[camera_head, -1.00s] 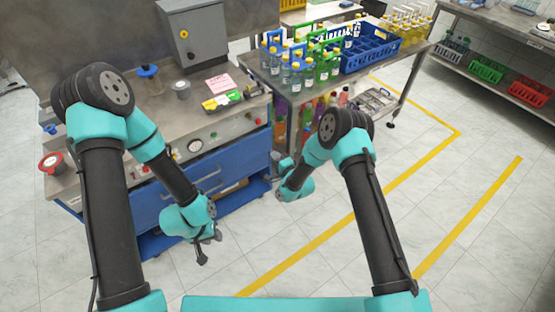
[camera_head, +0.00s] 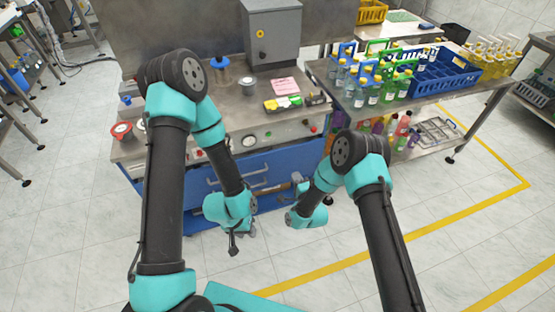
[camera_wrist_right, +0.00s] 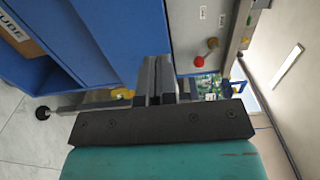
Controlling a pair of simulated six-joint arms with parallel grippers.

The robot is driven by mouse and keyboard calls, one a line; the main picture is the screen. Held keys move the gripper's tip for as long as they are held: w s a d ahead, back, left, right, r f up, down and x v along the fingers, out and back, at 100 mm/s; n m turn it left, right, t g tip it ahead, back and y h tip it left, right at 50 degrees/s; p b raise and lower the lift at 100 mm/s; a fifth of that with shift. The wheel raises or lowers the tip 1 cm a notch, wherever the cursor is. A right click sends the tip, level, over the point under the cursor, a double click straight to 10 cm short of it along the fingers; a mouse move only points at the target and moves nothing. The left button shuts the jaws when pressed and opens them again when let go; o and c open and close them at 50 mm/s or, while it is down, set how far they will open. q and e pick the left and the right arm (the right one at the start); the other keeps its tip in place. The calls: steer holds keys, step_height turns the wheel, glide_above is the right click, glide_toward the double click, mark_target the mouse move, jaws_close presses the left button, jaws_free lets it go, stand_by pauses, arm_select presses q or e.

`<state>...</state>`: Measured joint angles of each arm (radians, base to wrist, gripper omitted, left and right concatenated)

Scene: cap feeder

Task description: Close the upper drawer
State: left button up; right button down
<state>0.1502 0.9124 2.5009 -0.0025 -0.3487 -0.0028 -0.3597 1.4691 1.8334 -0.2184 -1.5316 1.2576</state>
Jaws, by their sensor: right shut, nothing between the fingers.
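The blue cabinet (camera_head: 180,183) stands under the steel bench, with metal drawer handles (camera_head: 222,180) on its front. The upper drawer's front (camera_wrist_right: 130,30) seems to be the blue panel beyond my fingers in the right wrist view; how far it stands out I cannot tell. My right gripper (camera_wrist_right: 157,80) is shut and empty, close to the blue front; whether it touches is unclear. In the head view my right wrist hangs before the cabinet's right end. My left gripper (camera_head: 234,244) points down in front of the cabinet, apart from it; its jaws are too small to read.
An open lower compartment holds a cardboard box (camera_wrist_right: 18,35). A red knob (camera_wrist_right: 199,61) sits on the panel above the drawer. A side table with bottles and a blue crate (camera_head: 440,78) stands at the right. The tiled floor (camera_head: 75,220) at the left is clear.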

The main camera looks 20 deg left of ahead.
mark_target(272, 154)
steer(key=s+a, duration=0.4)
steer(key=shift+f, duration=0.15)
steer(key=shift+w+a, duration=0.1)
steer(key=shift+a, duration=0.05)
steer(key=x, duration=1.4)
